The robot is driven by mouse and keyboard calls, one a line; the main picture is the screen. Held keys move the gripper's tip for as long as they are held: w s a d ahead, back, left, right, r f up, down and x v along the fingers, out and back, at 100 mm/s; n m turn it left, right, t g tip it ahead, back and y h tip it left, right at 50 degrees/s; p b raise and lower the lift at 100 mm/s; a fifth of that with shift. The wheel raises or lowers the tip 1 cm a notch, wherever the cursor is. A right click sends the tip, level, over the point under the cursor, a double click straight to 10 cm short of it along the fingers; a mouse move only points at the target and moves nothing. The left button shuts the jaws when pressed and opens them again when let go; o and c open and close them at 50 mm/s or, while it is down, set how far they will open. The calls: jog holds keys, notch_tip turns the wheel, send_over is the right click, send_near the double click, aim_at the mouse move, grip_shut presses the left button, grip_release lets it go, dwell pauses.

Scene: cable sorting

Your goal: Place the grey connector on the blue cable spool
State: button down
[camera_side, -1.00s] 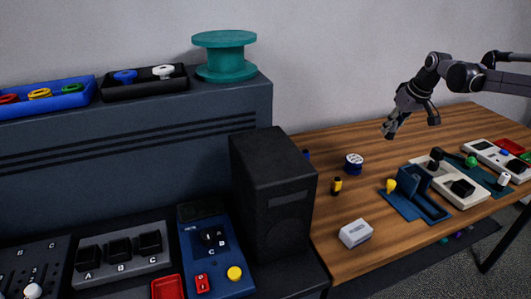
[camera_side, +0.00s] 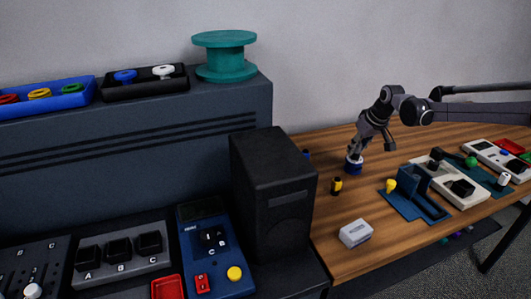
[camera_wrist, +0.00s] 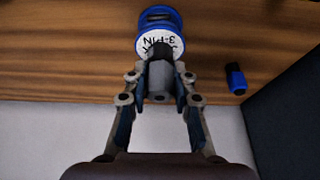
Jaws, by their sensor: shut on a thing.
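The blue cable spool (camera_side: 354,170) stands on the wooden table to the right of the black box. In the wrist view the spool (camera_wrist: 159,18) has a white face with dark lettering that includes "3-PIN". The grey connector (camera_wrist: 160,78) sits between the fingers of my gripper (camera_wrist: 161,88), which is shut on it. In the side view my gripper (camera_side: 355,153) is right over the spool and hides most of its top. The connector's far end overlaps the spool's white face in the wrist view. I cannot tell whether they touch.
A black box (camera_side: 272,190) stands at the table's left edge. A yellow-and-black piece (camera_side: 337,186) and a white block (camera_side: 355,233) lie nearer the front. A blue holder (camera_side: 422,193) is to the right. A blue piece (camera_wrist: 236,78) lies beside the spool in the wrist view.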

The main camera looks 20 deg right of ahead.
jog(key=shift+f, duration=0.15)
jog(key=c, duration=1.1)
grip_release()
jog(key=v, duration=1.2)
jog(key=s+a+r, duration=0.3)
jog(key=s, duration=0.5)
jog(key=s+a+f+t, duration=0.1)
jog(key=s+a+f, duration=0.1)
jog(key=s, duration=0.9)
jog(key=s+a+f+t, duration=0.1)
jog(key=s+f, duration=0.3)
jog(key=s, duration=0.7)
jog(key=shift+a+f+t, duration=0.3)
jog(key=shift+a+f, duration=0.1)
jog(key=shift+a, duration=0.05)
